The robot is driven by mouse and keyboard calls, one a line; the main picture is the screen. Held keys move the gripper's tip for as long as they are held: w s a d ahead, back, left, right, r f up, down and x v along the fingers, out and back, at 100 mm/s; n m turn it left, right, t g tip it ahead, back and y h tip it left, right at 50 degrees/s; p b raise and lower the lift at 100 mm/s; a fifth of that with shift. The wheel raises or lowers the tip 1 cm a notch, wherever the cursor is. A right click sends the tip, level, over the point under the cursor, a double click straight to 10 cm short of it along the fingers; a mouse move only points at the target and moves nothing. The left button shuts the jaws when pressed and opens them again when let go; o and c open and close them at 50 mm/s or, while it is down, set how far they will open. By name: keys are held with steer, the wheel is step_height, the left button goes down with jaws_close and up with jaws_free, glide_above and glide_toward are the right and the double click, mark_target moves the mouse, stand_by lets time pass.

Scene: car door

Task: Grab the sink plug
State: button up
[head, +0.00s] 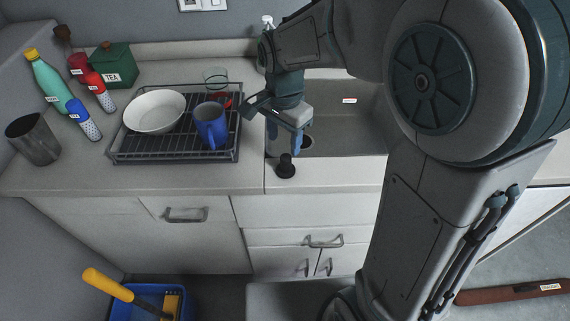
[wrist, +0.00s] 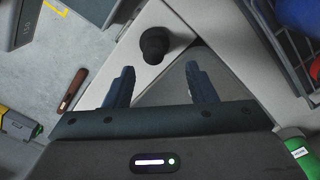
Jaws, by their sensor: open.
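The sink plug (head: 286,166) is a small black stopper with a round base. It stands on the counter at the front left corner of the sink (head: 345,125). In the wrist view the plug (wrist: 154,45) lies ahead of the fingertips, roughly centred between them and apart from both. My gripper (head: 283,143) is above the sink's left front edge, just behind the plug in the head view. Its two blue fingers (wrist: 156,72) are spread apart with nothing between them.
A black dish rack (head: 175,156) holding a white bowl (head: 154,111) and a blue mug (head: 211,125) stands left of the plug. Bottles, shakers and a green tea box (head: 113,66) stand farther left. Bare counter (head: 200,178) lies along the front edge.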

mark_target(286, 156)
steer(key=f, duration=0.7)
steer(key=shift+s+d+f, duration=0.15)
steer(key=shift+s, duration=0.25)
steer(key=c, duration=1.1)
